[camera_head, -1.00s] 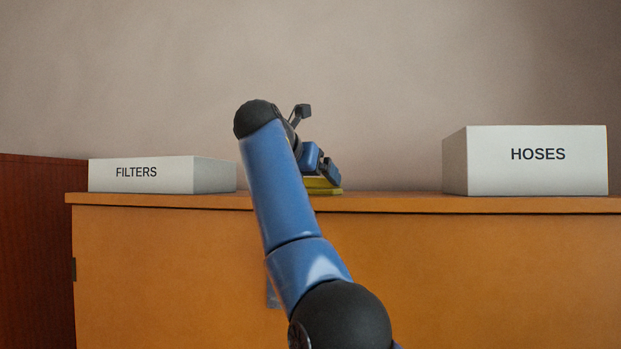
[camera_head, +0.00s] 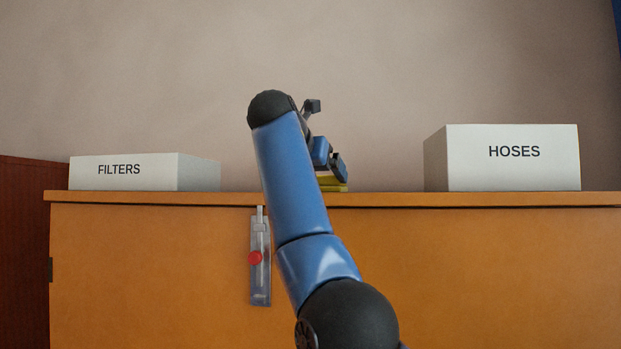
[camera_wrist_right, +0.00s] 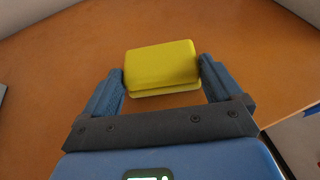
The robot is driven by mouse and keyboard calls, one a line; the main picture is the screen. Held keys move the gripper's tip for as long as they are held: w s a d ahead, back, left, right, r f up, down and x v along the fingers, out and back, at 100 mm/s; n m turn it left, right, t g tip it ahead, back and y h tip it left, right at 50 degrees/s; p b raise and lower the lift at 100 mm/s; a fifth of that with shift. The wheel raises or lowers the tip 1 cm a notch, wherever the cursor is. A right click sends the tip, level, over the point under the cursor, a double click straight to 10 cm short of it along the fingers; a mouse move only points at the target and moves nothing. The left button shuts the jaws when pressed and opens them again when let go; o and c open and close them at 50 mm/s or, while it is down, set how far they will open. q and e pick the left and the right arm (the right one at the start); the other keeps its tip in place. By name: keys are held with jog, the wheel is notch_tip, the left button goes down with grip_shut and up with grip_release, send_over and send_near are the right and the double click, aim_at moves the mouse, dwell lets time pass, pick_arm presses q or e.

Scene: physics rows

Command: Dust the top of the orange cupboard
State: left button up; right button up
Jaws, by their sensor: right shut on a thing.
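The orange cupboard (camera_head: 480,270) fills the lower part of the head view, and I see its top (camera_wrist_right: 60,80) in the right wrist view. My right gripper (camera_wrist_right: 163,85) is shut on a yellow sponge-like block (camera_wrist_right: 162,62), with one finger at each side of it. In the head view the yellow block (camera_head: 332,184) shows at the top's front edge, partly hidden by my right gripper (camera_head: 335,170) and arm. It appears to touch the top or lie very close to it. My left gripper is not in view.
A white box marked FILTERS (camera_head: 124,172) stands on the top at the left. A taller white box marked HOSES (camera_head: 513,160) stands at the right. The top between them is clear. A wall is behind.

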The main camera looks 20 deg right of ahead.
jog(key=d, duration=0.1)
jog(key=s+d+b, duration=0.1)
jog(key=s+d, duration=0.1)
jog(key=shift+d+f, duration=0.1)
jog(key=shift+d, duration=0.2)
jog(key=shift+s+d+b, duration=0.2)
jog(key=shift+d+b, duration=0.25)
jog(key=shift+b, duration=0.05)
jog(key=shift+s+d+b, duration=0.25)
jog(key=shift+s+d, duration=0.1)
jog(key=shift+d, duration=0.35)
jog(key=shift+s+d+b, duration=0.25)
jog(key=shift+s+d, duration=0.1)
jog(key=shift+d, duration=0.35)
jog(key=shift+s+d+r, duration=0.15)
jog(key=shift+s+r, duration=0.05)
jog(key=shift+d, duration=0.1)
jog(key=shift+s+d+b, duration=0.2)
jog(key=shift+b, duration=0.1)
jog(key=shift+s+d+f+b, duration=0.15)
jog(key=shift+s+d, duration=0.1)
jog(key=shift+d, duration=0.25)
jog(key=shift+s+d+r+b, duration=0.1)
jog(key=shift+s+d, duration=0.2)
jog(key=shift+d, duration=0.15)
jog(key=shift+s+d+f+b, duration=0.15)
jog(key=shift+s+d, duration=0.1)
jog(key=shift+d, duration=0.25)
jog(key=shift+r, duration=0.1)
